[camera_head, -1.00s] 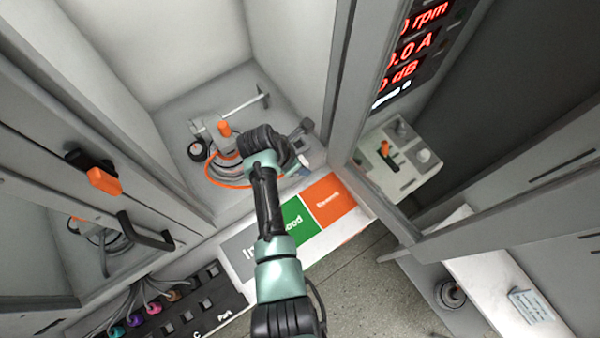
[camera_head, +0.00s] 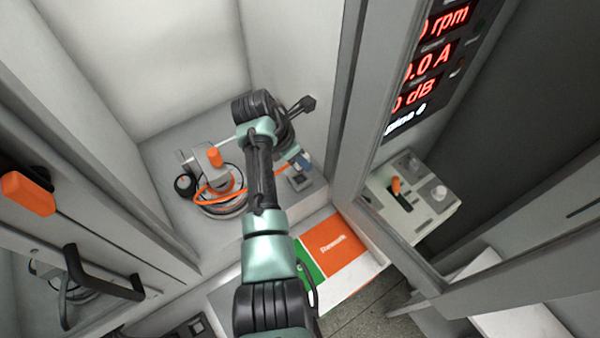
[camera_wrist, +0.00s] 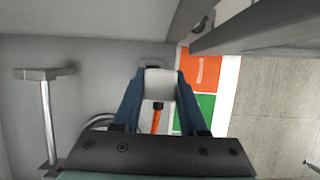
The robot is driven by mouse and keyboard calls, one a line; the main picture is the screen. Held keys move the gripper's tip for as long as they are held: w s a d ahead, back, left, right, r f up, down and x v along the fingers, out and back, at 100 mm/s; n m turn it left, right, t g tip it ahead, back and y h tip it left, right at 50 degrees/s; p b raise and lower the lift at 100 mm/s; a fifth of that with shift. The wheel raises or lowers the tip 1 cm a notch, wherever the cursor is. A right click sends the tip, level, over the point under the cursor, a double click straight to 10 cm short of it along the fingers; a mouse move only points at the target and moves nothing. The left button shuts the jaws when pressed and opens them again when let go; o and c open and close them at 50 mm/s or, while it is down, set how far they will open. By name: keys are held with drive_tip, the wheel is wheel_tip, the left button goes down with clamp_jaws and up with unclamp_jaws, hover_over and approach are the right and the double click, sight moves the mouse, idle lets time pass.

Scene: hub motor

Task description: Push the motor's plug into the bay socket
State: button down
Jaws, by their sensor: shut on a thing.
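The motor (camera_head: 222,208) sits in the bay at the left, a round grey body with an orange cable (camera_head: 228,191) running right to my gripper. My gripper (camera_wrist: 160,76) is shut on the white plug (camera_wrist: 158,85), with a blue finger on each side and the orange cable hanging from it. In the head view my gripper (camera_head: 300,162) is low over the bay's right front corner, at a small grey block that looks like the bay socket (camera_head: 300,182). In the wrist view a dark edge shows just past the plug. Whether the plug is in the socket cannot be told.
An orange-knobbed clamp (camera_head: 215,157) stands over the motor. The bay's right wall post (camera_head: 350,130) is close to my arm. A control box (camera_head: 410,190) and a red display (camera_head: 432,55) are at the right.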

drive_tip(key=shift+w+f+b, duration=0.25)
drive_tip(key=shift+w+b, duration=0.5)
drive_tip(key=shift+b, duration=0.15)
drive_tip(key=shift+f+b, duration=0.8)
drive_tip(key=shift+f, duration=0.4)
drive_tip(key=shift+f, duration=0.2)
drive_tip(key=shift+f+b, duration=0.75)
drive_tip(key=shift+f, duration=0.3)
drive_tip(key=shift+f+b, duration=0.3)
drive_tip(key=shift+f, duration=0.3)
drive_tip(key=shift+f, duration=0.75)
drive_tip(key=shift+s+f, duration=0.25)
drive_tip(key=shift+f, duration=0.3)
idle(2.4)
